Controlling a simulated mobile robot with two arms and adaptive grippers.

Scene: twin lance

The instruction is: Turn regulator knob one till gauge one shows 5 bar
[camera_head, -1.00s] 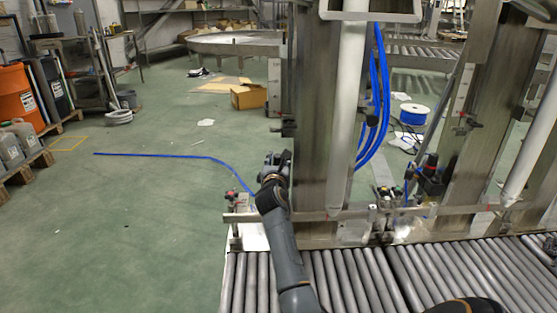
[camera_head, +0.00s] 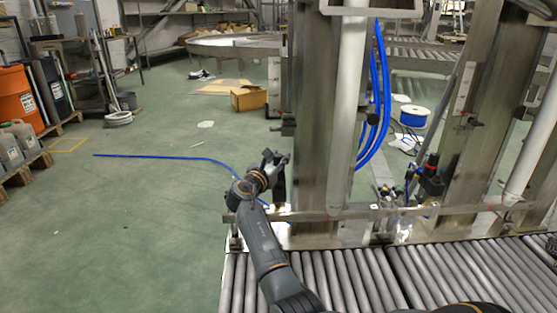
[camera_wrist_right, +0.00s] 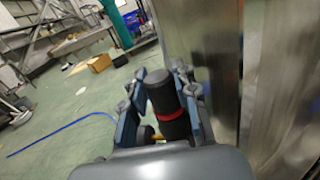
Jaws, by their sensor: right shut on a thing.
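My right gripper (camera_head: 275,165) is beside the left steel post in the head view. In the right wrist view, the right gripper (camera_wrist_right: 165,105) is shut on a dark upright cylinder with a red ring, which looks like a regulator knob (camera_wrist_right: 168,103). A finger stands on each side of it. In the head view this knob is too small and covered to make out. No gauge face can be read in either view, so I cannot tell the pressure. My left gripper is not in view.
The steel post (camera_head: 312,130) stands close to the right of the gripper. A metal rail (camera_head: 350,212) runs across in front, above the roller conveyor (camera_head: 340,280). Green floor to the left is free, with a blue hose (camera_head: 165,156).

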